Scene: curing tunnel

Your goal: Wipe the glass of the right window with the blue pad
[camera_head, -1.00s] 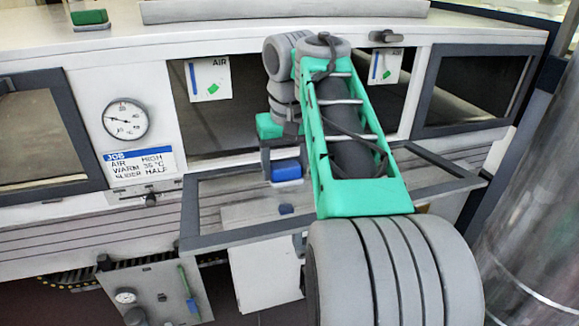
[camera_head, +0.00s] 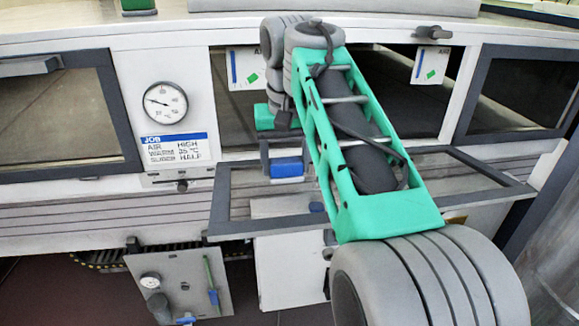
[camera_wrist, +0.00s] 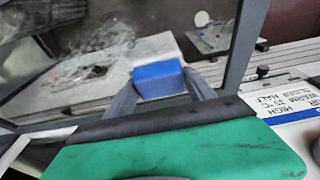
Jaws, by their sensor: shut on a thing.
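My gripper (camera_head: 283,146) is shut on the blue pad (camera_head: 287,167) over the left part of a lowered window (camera_head: 222,204). This window hangs out flat below the open middle bay. The pad also shows in the wrist view (camera_wrist: 158,80), between my two fingers. I cannot tell whether it touches the glass. In the wrist view, whitish smudges (camera_wrist: 95,38) mark the glass to the left of the pad. Another dark-framed window (camera_head: 522,92) stands closed at the far right. My arm hides part of the lowered window and the bay.
A gauge (camera_head: 165,103) and a job card (camera_head: 175,150) sit left of the bay, with a slider (camera_head: 182,186) below. Two AIR tags (camera_head: 246,68) hang in the bay. A closed window (camera_head: 60,110) is at the left. A grey panel (camera_head: 180,280) stands low in front.

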